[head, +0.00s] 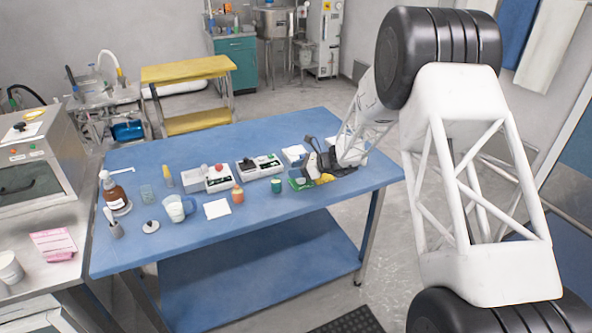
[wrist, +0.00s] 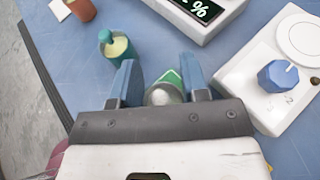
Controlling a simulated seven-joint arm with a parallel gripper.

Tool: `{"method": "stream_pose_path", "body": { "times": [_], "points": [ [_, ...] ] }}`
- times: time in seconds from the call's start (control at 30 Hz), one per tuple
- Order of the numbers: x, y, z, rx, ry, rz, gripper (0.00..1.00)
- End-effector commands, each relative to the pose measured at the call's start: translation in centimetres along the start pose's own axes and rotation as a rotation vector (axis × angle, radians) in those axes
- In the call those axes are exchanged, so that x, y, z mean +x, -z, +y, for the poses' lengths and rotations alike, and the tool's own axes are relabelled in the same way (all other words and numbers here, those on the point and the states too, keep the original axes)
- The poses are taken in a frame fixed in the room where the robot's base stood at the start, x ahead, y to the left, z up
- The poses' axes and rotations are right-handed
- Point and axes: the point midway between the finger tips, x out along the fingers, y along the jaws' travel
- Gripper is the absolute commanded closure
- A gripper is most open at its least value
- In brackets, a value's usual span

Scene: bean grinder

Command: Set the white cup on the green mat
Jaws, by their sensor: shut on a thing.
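My gripper (wrist: 163,82) is closed on a small pale, round cup-like thing, which I take to be the white cup (wrist: 164,95). It sits between the two blue fingers, and its lower part is hidden. In the wrist view a piece of the green mat (wrist: 171,76) shows just beyond the cup, between the fingers. In the head view the green mat (head: 297,184) lies near the right end of the blue table, partly covered by my gripper (head: 309,176). The held cup is hard to make out there. I cannot tell whether the cup touches the mat.
A teal cup (wrist: 118,47) stands close left of my fingers, with an orange jar (wrist: 82,9) farther off. A scale with a display (wrist: 196,14) and a white device with a blue knob (wrist: 278,75) stand to the right.

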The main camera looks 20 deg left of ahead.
Motion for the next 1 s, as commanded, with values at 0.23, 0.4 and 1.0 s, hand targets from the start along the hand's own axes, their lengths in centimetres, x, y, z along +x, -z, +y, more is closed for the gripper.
{"method": "stream_pose_path", "body": {
  "times": [0.23, 0.4, 1.0],
  "points": [
    [0.00, 0.01, 0.00, 0.000, 0.000, 0.000, 0.87],
    [0.11, 0.25, -0.01, -0.001, 0.000, 0.000, 0.54],
    [-0.26, -0.08, -0.02, 0.000, 0.001, 0.000, 0.33]
  ]
}}
